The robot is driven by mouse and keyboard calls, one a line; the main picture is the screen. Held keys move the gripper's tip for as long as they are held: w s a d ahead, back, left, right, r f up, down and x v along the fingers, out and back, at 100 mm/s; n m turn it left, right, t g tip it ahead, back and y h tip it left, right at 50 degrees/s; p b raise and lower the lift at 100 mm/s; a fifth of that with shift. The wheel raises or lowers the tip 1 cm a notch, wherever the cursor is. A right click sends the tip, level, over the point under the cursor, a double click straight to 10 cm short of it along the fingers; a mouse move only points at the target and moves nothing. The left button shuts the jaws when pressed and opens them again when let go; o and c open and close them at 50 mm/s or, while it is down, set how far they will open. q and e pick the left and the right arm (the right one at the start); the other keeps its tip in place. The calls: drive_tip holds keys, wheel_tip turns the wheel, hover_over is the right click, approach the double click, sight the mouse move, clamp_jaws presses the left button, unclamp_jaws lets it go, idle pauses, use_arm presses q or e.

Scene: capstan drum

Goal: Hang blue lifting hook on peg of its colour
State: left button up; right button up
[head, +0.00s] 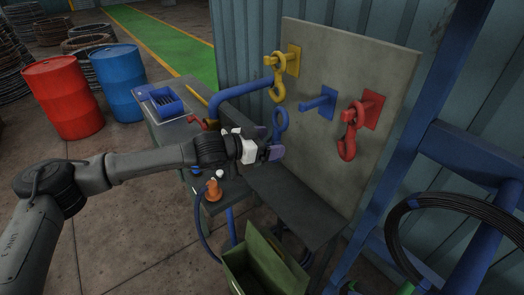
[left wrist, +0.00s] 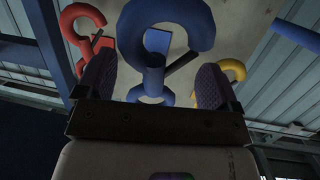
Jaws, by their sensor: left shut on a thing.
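The blue lifting hook (head: 281,122) is upright in my left gripper (head: 272,152), in front of the board. In the left wrist view the hook (left wrist: 204,30) rises large between the two purple finger pads (left wrist: 155,82). The blue peg (head: 318,103) on the board is bare, to the right of the held hook in the head view. Hook and peg look apart in the head view. A blue plate (left wrist: 157,40) shows behind the hook in the left wrist view. My right gripper is not in view.
A yellow hook (head: 278,88) hangs on the yellow peg and a red hook (head: 347,145) on the red peg, either side of the blue peg. A blue bent pipe (head: 235,85) runs close behind my gripper. An olive bin (head: 262,262) stands below.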

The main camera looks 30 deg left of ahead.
use_arm(q)
drive_tip(key=shift+s+d+r+m+h, duration=0.2)
drive_tip(key=shift+d+r+m+h, duration=0.1)
drive_tip(key=shift+r+h, duration=0.3)
drive_tip(key=shift+s+d+r+m+h, duration=0.15)
drive_tip(key=shift+d+r+m+h, duration=0.15)
drive_tip(key=shift+r+h, duration=0.25)
drive_tip(key=shift+h, duration=0.25)
drive_tip(key=shift+d+t, duration=0.1)
drive_tip(key=shift+t, duration=0.3)
drive_tip(key=w+d+f+p, duration=0.1)
drive_tip(key=w+d, duration=0.3)
drive_tip(key=w, duration=0.6)
drive_tip(key=shift+w+d+f+p, duration=0.25)
drive_tip(key=shift+w+d+p, duration=0.15)
drive_tip(key=shift+p, duration=0.3)
idle(0.8)
